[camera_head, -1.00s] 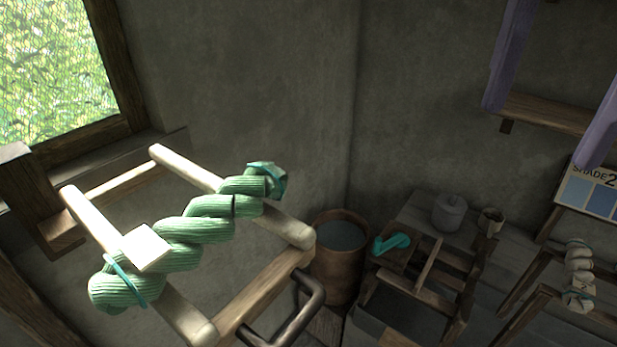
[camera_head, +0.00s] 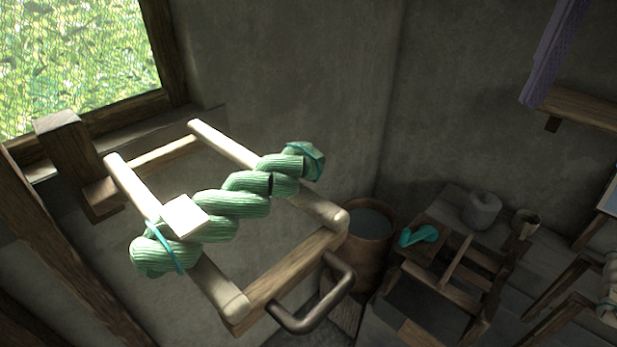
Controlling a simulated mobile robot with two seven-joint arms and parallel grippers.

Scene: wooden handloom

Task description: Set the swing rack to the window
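The swing rack (camera_head: 279,283) is a wooden frame with two pale rails and a dark metal handle (camera_head: 315,300) at its near right end. A green twisted skein (camera_head: 240,205) with teal ties and a pale tag (camera_head: 185,216) lies across the rails. The rack's far end meets a wooden bracket (camera_head: 75,160) on the wall below the window (camera_head: 75,60). The window is at the upper left, with a wooden frame and greenery behind mesh. Neither of my grippers is in view.
A brown bucket (camera_head: 362,258) stands in the corner. To its right are a low wooden stand (camera_head: 455,275), a teal object (camera_head: 418,235), a grey lidded jar (camera_head: 482,210) and a small cup (camera_head: 525,223). A purple cloth (camera_head: 552,55) hangs by a wall shelf (camera_head: 580,106).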

